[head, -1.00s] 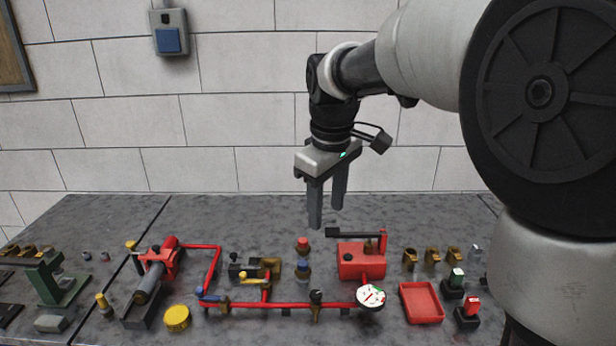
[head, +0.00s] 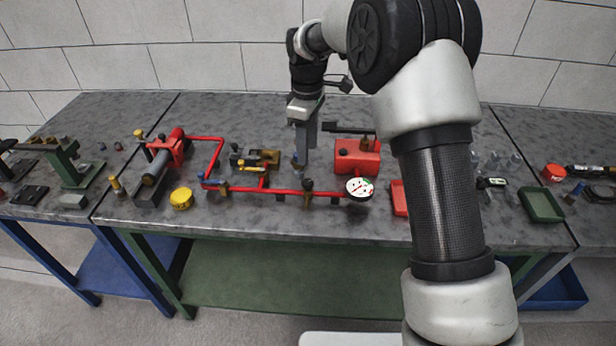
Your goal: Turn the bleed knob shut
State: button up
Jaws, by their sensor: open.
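In the head view, the red pipe (head: 280,191) runs along the bench to a round white gauge (head: 360,188). A small dark knob (head: 308,185) stands upright on this pipe; I cannot tell for certain whether it is the bleed knob. Behind the pipe, my gripper (head: 301,157) points straight down, with its fingers low over a small blue fitting (head: 296,164). The fingers hide the top of this fitting, and contact cannot be judged. The gripper is open, though its finger gap is hard to see from here.
A red pump box (head: 357,158) with a black lever stands close right of my gripper. A brass-and-black valve block (head: 262,158) is close left. A yellow cap (head: 181,198) lies farther left. My arm covers part of a red tray (head: 399,198). The bench's front strip is mostly clear.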

aim_at(308, 182)
notch_tip(308, 182, down, 11)
jog(key=shift+r, duration=0.1)
dwell(0.3)
jog(key=c, duration=1.1)
jog(key=shift+o, duration=0.2)
